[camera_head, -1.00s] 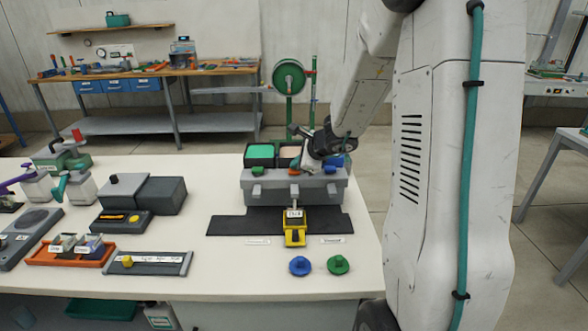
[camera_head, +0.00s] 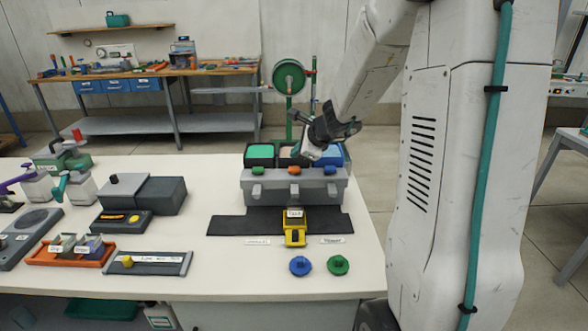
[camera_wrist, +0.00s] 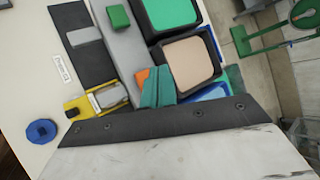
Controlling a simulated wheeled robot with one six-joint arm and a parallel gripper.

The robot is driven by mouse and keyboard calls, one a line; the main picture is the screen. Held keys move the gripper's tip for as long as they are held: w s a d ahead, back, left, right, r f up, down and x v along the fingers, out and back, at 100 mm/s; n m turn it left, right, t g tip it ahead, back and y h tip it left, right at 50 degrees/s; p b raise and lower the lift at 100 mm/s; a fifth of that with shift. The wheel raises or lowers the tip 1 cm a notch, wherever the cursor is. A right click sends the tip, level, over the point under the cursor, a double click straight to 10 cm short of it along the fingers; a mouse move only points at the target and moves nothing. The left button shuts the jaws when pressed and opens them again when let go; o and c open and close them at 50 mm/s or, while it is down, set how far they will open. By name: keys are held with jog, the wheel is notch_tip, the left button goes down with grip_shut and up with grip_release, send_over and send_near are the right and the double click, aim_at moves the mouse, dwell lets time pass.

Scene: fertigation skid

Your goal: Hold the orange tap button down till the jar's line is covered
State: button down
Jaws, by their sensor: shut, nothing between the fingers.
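The orange tap button (camera_head: 294,169) is the middle one on the front of the grey tap block (camera_head: 260,190). In the wrist view the orange button (camera_wrist: 142,77) shows partly behind my teal fingertips. My gripper (camera_head: 310,153) is shut and empty, just above and behind the orange button in the head view. In the wrist view my shut fingers (camera_wrist: 156,90) lie beside it; contact cannot be told. The jar (camera_wrist: 110,96) sits in a yellow holder (camera_head: 295,238) on the black mat below the taps. A white label is on it; its line and fill level cannot be made out.
A green button (camera_head: 257,170) and a blue button (camera_head: 330,169) flank the orange one. A blue knob (camera_head: 300,265) and a green knob (camera_head: 338,264) lie in front.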

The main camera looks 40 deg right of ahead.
jog(key=shift+r, duration=1.5)
jog(key=s+a+n+g+y, duration=0.3)
jog(key=s+a+n+g, duration=0.3)
jog(key=s+a+n, duration=0.85)
jog(key=s+a+r+n+g+h, duration=0.1)
jog(key=s+a+r+n+h, duration=0.1)
jog(key=s+n, duration=0.3)
jog(key=s+a+r+n+h, duration=0.2)
jog(key=s+n, duration=0.4)
jog(key=s, duration=0.8)
jog(key=shift+s+a+r+g, duration=0.15)
jog(key=shift+a+r+g, duration=0.25)
jog(key=shift+r, duration=0.45)
